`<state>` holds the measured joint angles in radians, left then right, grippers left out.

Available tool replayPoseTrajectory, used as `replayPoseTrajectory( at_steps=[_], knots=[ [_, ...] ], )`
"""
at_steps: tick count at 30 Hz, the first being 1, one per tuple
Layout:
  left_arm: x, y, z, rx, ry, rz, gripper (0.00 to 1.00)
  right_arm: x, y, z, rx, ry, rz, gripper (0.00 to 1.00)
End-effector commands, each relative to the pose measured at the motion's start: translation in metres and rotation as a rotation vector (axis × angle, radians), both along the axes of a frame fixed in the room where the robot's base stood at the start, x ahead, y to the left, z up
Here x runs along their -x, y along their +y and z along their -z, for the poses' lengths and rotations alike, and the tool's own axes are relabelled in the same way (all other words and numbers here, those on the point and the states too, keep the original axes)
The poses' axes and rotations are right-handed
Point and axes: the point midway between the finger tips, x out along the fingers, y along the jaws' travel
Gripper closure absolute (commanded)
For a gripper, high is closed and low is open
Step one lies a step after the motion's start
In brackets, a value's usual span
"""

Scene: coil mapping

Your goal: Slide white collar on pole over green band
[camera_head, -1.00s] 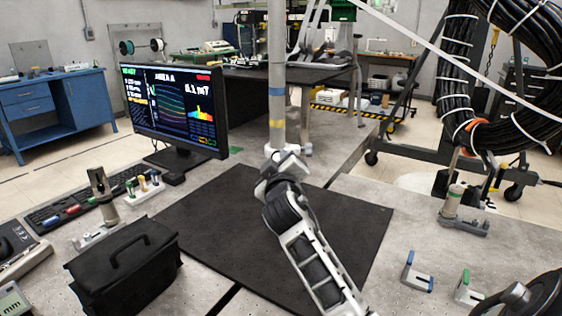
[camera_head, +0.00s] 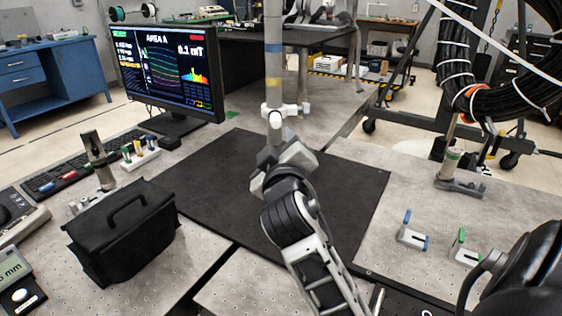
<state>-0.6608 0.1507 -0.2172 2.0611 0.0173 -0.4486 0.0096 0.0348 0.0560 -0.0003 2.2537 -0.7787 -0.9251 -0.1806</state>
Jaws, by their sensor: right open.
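The grey upright pole (camera_head: 273,25) stands in the middle of the head view. It carries a blue band (camera_head: 274,47) and, below it, a yellow band (camera_head: 274,83). No green band can be made out on the visible part of the pole. The white collar (camera_head: 288,109), with small side knobs, is around the pole just below the yellow band. My right gripper (camera_head: 282,145) is open, just below and in front of the collar. It hides the lower pole, and its fingertips are hard to separate from the pole. My left gripper is out of view.
A black mat (camera_head: 210,190) covers the middle of the table. A black case (camera_head: 125,235) and a monitor (camera_head: 165,75) stand at left. A small stand with a green ring (camera_head: 452,160) and blue (camera_head: 412,235) and green (camera_head: 463,250) tipped brackets are at right.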

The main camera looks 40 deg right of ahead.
Motion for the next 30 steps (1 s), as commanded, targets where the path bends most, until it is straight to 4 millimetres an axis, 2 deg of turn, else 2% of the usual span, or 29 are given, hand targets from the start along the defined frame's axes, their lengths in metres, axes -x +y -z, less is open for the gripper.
replayPoseTrajectory(
  at_steps=[3,9,30],
  knots=[
    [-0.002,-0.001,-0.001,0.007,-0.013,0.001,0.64,0.019,0.012,0.002,-0.003,0.001,-0.001,0.55],
    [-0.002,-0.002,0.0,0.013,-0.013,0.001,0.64,0.034,0.023,0.001,-0.001,0.0,0.001,0.55],
    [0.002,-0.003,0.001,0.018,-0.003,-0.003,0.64,0.036,0.025,0.0,0.0,0.0,0.0,0.55]
  ],
)
